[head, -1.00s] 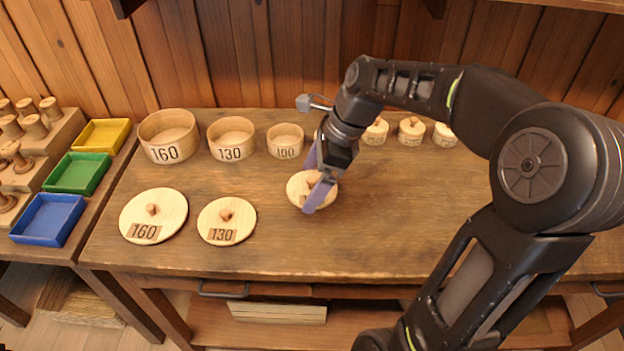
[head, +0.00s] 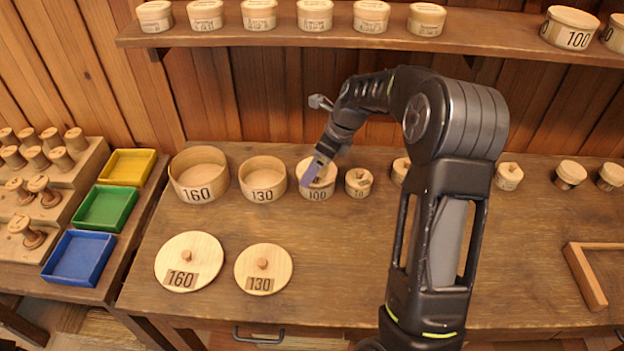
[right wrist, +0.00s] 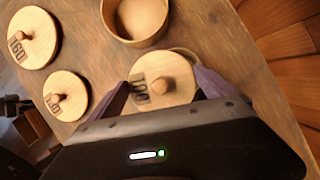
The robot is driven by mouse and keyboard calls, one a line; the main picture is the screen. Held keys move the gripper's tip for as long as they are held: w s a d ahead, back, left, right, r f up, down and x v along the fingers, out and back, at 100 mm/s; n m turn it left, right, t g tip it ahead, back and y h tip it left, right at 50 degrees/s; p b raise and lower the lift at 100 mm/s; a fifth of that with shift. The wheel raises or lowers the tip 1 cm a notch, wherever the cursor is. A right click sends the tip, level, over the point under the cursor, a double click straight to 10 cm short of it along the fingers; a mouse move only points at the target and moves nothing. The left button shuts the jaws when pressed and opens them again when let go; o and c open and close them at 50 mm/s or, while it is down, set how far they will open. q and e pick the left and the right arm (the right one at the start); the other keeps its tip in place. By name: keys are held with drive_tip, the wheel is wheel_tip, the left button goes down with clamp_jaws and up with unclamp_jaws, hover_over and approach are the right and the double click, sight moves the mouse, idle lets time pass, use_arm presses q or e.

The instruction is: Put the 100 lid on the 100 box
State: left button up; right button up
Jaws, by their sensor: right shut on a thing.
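The 100 box (head: 318,194) stands on the table, right of the 130 box. The round pale 100 lid (right wrist: 160,82), with its knob and dark number patch, lies between the two fingers of my right gripper (right wrist: 163,92). In the head view the right gripper (head: 314,172) is over the mouth of the 100 box and hides much of the lid. In the right wrist view a strip of the box rim (right wrist: 186,52) shows past the lid's far edge. I cannot tell whether the lid touches the rim. My left gripper is out of view.
The open 130 box (head: 263,195) and 160 box (head: 199,190) stand to the left. The 160 lid (head: 190,283) and 130 lid (head: 263,284) lie in front of them. A small lidded box (head: 358,191) stands close on the right. A shelf (head: 290,38) runs above.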

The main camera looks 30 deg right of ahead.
drive_tip(key=w+d, duration=0.1)
drive_tip(key=w+d+r+m, duration=0.1)
drive_tip(key=w, duration=0.1)
drive_tip(key=shift+r, duration=0.1)
drive_tip(key=shift+m, duration=0.3)
drive_tip(key=shift+s+r, duration=0.1)
drive_tip(key=shift+s, duration=0.15)
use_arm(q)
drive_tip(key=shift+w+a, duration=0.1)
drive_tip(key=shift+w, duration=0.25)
use_arm(e)
drive_tip(key=shift+w, duration=0.1)
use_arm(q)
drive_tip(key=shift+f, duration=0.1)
use_arm(e)
wheel_tip(320, 180, down, 5)
drive_tip(key=b, duration=0.4)
drive_tip(key=shift+r, duration=0.2)
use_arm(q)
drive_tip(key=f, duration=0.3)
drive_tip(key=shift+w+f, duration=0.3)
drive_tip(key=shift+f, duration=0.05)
use_arm(e)
drive_tip(key=shift+f, duration=0.3)
